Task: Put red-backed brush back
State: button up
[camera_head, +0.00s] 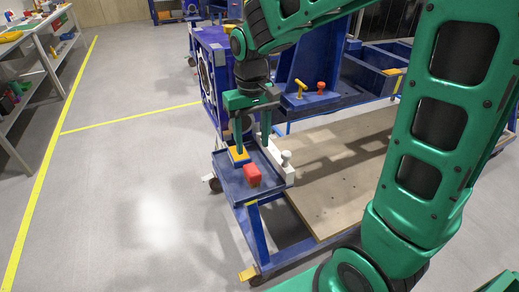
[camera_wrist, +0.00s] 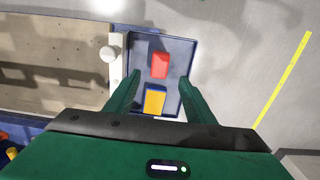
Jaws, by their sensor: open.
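The red-backed brush (camera_head: 252,175) lies in a small blue tray (camera_head: 232,188) at the end of the jig, nearer the head camera than a yellow-backed brush (camera_head: 238,154). In the wrist view the red-backed brush (camera_wrist: 160,65) is above the yellow-backed one (camera_wrist: 154,103) in the picture, and the two are close together. My gripper (camera_head: 253,146) is open and empty over the tray, pointing down. In the wrist view its fingertips (camera_wrist: 160,76) are spread left and right of the brushes. I cannot tell its exact height above them.
A white bar with a round knob (camera_head: 286,157) stands along the tray's right side. A wooden board (camera_head: 330,185) lies beyond it. A yellow and a red handle (camera_head: 321,87) sit on a blue shelf behind. The floor (camera_head: 130,180) left of the tray is clear.

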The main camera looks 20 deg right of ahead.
jog(key=s+d+m, duration=0.3)
jog(key=s+d, duration=0.6)
jog(key=s, duration=0.2)
jog(key=s+d+m, duration=0.3)
jog(key=s+d, duration=0.5)
jog(key=s, duration=0.4)
jog(key=shift+d+r, duration=0.25)
jog(key=shift+d, duration=0.15)
